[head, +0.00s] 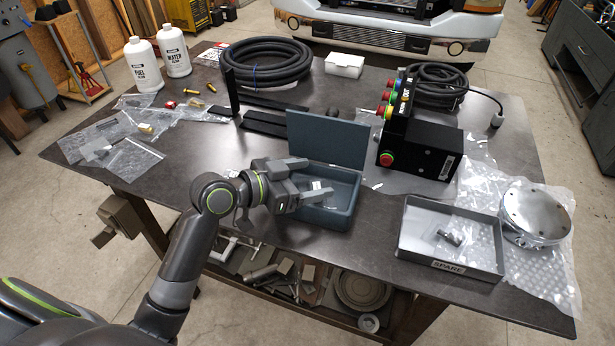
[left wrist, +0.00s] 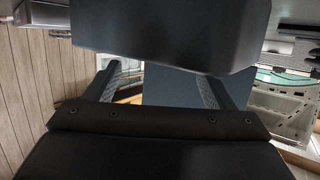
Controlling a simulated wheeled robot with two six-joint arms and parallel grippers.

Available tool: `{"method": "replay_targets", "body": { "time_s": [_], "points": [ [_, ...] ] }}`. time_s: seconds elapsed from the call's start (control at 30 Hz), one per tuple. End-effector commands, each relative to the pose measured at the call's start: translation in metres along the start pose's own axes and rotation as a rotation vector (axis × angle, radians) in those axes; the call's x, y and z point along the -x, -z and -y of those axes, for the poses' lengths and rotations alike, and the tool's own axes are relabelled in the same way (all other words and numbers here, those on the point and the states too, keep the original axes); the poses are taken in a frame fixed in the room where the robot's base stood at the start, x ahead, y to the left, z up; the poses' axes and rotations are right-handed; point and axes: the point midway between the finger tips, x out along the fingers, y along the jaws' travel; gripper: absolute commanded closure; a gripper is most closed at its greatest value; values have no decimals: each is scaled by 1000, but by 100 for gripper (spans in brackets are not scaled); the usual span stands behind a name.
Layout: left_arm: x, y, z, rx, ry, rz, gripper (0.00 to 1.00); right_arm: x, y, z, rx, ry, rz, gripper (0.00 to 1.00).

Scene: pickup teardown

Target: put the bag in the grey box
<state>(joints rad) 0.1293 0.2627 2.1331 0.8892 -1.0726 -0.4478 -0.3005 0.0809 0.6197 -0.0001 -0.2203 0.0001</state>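The grey box (head: 342,218) is blue-grey and stands near the table's front edge in the head view, with its lid (head: 328,138) raised at the back. My left gripper (head: 319,179) reaches over the box from the left, its fingers spread apart. A small clear bag (head: 326,203) with a whitish patch shows inside the box, below and between the fingers; the gripper partly hides it. In the left wrist view the two fingers (left wrist: 157,88) are apart, with a plain blue-grey surface beyond them and no bag visible. My right gripper is in neither view.
Several clear bags (head: 133,158) of parts lie at the left of the table. A grey tray marked SPARE (head: 415,218) holds a small bagged part. A black button box (head: 425,148), coiled hoses (head: 266,62) and a metal disc (head: 537,212) stand around.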

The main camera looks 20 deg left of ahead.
Motion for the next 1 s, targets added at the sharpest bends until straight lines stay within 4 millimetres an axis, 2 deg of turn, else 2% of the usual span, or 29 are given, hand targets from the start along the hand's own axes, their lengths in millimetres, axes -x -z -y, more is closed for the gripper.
{"method": "replay_targets", "body": {
  "time_s": [0.3,0.5,0.57,1.0],
  "points": [
    [0,1,0,0,0,0,21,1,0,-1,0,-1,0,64],
    [5,18,0,-1,0,-1,21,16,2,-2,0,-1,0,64],
    [14,10,1,-4,3,3,21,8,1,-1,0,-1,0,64],
    [73,10,1,-5,3,4,21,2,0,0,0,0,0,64]
  ]
}}
